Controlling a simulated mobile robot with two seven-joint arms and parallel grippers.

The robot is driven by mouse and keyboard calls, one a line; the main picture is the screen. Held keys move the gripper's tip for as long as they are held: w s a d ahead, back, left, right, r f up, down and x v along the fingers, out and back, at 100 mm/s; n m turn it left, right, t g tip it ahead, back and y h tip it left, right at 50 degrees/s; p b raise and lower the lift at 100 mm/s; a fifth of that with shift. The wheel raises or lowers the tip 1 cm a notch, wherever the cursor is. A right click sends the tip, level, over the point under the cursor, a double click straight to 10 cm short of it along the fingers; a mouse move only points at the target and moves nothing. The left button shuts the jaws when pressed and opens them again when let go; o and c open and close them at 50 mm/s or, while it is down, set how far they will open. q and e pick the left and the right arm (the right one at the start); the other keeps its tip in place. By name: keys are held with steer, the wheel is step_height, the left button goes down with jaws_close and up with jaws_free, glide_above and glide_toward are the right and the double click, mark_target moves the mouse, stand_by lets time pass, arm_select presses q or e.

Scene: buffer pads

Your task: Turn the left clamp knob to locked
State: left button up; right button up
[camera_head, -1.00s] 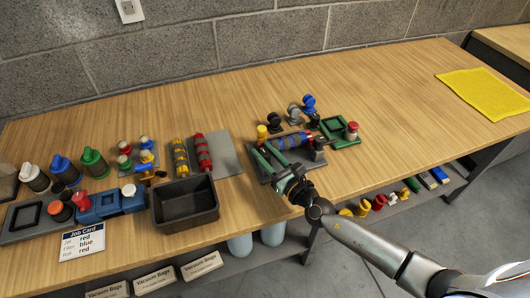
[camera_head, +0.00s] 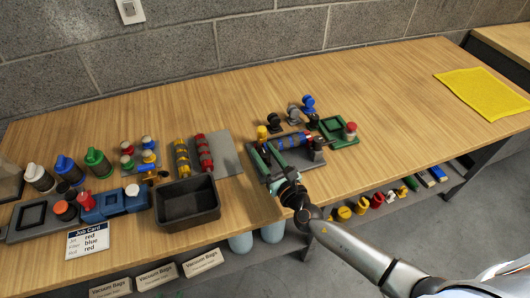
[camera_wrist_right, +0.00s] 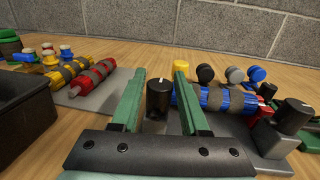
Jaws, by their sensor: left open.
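The left clamp knob (camera_wrist_right: 159,99) is a black cylinder with a white mark on top. It stands on the grey fixture plate (camera_wrist_right: 240,128), at the left end of the blue roller (camera_wrist_right: 225,98) with grey bands. My right gripper (camera_head: 267,155) is open, its two green fingers on either side of the knob, with gaps visible in the right wrist view (camera_wrist_right: 155,100). In the head view the fingers largely hide this knob. The right clamp knob (camera_wrist_right: 293,109), also black with a white mark, stands at the roller's other end. My left gripper is not in view.
A yellow-topped knob (camera_head: 262,132) stands behind the fixture. Several coloured knobs and a green tray (camera_head: 338,138) are behind and right. A black bin (camera_head: 187,222) is left of my gripper. Yellow and red rollers (camera_head: 204,152) lie on a grey mat. The table's right side is mostly clear.

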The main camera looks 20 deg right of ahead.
steer(key=o, duration=0.3)
steer(key=s, duration=0.4)
steer(key=s+d+b, duration=0.1)
steer(key=s, duration=0.3)
steer(key=s+d, duration=0.1)
steer(key=s, duration=0.3)
steer(key=shift+s, duration=0.2)
steer(key=shift+d+r, duration=0.1)
steer(key=shift+d, duration=0.05)
